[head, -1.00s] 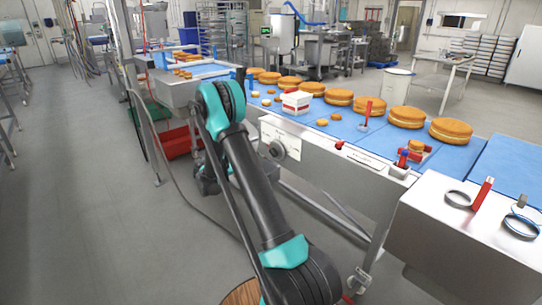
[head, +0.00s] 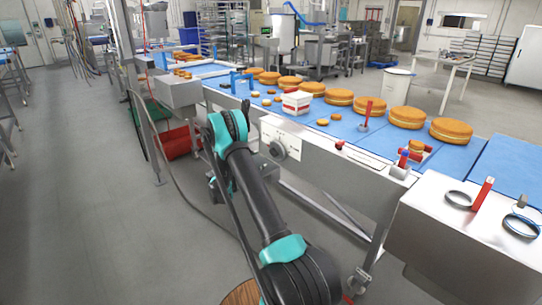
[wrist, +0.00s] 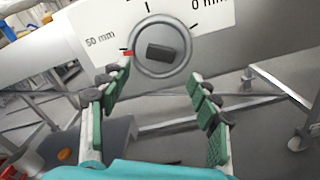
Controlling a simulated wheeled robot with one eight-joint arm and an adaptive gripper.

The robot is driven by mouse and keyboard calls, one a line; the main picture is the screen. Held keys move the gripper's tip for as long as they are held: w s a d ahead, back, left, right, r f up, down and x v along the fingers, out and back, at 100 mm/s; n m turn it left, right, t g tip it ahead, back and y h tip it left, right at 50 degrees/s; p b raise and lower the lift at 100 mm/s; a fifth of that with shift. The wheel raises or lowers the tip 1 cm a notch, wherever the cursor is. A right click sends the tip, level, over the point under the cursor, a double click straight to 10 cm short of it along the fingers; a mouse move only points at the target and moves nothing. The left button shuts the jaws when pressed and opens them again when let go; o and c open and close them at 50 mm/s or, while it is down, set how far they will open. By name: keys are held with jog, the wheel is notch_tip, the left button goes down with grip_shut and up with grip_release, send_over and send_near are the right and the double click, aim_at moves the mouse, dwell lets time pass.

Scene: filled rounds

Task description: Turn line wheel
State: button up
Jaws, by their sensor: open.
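The line wheel (head: 276,148) is a round grey dial on a white scale plate on the conveyor's side. In the wrist view the wheel (wrist: 178,67) has a dark raised grip bar lying nearly level, and a red mark (wrist: 128,53) at its left edge near the "50 mm" label. The "0 mm" label is at upper right. My gripper (wrist: 158,97) is open and empty, its green-padded fingers apart below the wheel in the picture, not touching it. In the head view my arm mostly hides the gripper.
The conveyor's blue belt (head: 345,131) carries several round cakes and a white-and-red box (head: 297,102). A steel housing (head: 450,240) stands at right with rings and a red post. A red crate (head: 181,146) is on the floor behind my arm.

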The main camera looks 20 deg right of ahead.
aim_at(272, 154)
jog(key=x, duration=0.9)
jog(key=c, duration=1.2)
jog(key=shift+o, duration=0.2)
